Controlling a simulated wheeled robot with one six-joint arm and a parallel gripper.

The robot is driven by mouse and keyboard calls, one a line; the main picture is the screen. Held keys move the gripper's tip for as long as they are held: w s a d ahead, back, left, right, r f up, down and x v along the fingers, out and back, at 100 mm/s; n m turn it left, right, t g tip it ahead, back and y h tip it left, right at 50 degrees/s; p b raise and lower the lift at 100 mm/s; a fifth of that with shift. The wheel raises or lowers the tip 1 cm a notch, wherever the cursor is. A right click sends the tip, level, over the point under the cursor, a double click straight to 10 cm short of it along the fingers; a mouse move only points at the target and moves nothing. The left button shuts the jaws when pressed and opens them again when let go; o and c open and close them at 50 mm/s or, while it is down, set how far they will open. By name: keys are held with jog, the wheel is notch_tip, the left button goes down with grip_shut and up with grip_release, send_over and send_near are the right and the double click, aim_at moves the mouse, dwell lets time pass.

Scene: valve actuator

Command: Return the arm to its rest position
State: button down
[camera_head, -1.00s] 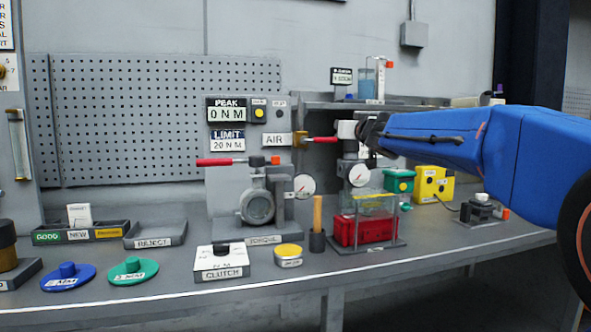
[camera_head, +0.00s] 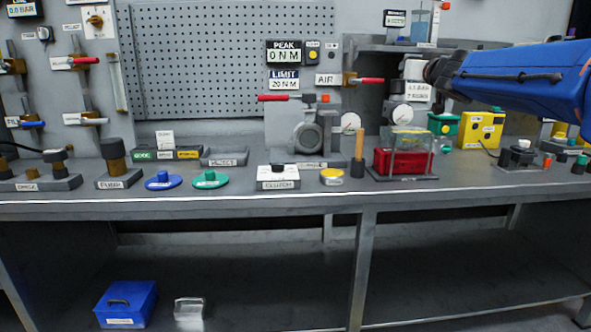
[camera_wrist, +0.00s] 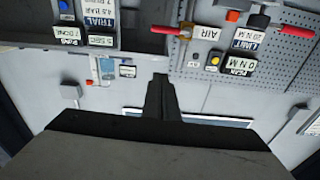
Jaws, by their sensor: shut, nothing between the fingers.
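My arm (camera_head: 520,78) is the blue link reaching in from the right edge of the head view, roughly level above the right part of the bench. Its dark wrist end (camera_head: 440,72) is in front of the white block and gauge behind the red box. My gripper (camera_wrist: 160,78) shows in the wrist view with its dark fingers together and nothing between them. That view is upside down, and the fingers stand against the grey wall, apart from any object. In the head view the fingers cannot be made out clearly.
The grey bench (camera_head: 230,205) holds a clutch block (camera_head: 278,178), a torque rig (camera_head: 308,138), a red box (camera_head: 403,162) and a yellow box (camera_head: 482,130). A red-handled air valve (camera_head: 350,80) is left of my wrist. A blue toolbox (camera_head: 126,303) sits on the lower shelf.

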jog(key=s+d+f+m+g+h, duration=0.2)
jog(key=s+f+g, duration=0.1)
jog(key=s+f, duration=0.85)
jog(key=s+d+f+m+g+h, duration=0.1)
jog(key=s+d+f+g+h, duration=0.2)
jog(key=s+f, duration=0.85)
jog(key=s+a+f+n+g+y, duration=0.1)
jog(key=s+a+f+g, duration=0.3)
jog(key=s+f, duration=0.8)
jog(key=s+a+f+n+g+y, duration=0.1)
jog(key=s+a+f+g, duration=0.3)
jog(key=s+f, duration=0.8)
jog(key=shift+s+n+y, duration=0.3)
jog(key=shift+s+y, duration=0.5)
jog(key=shift+s, duration=0.25)
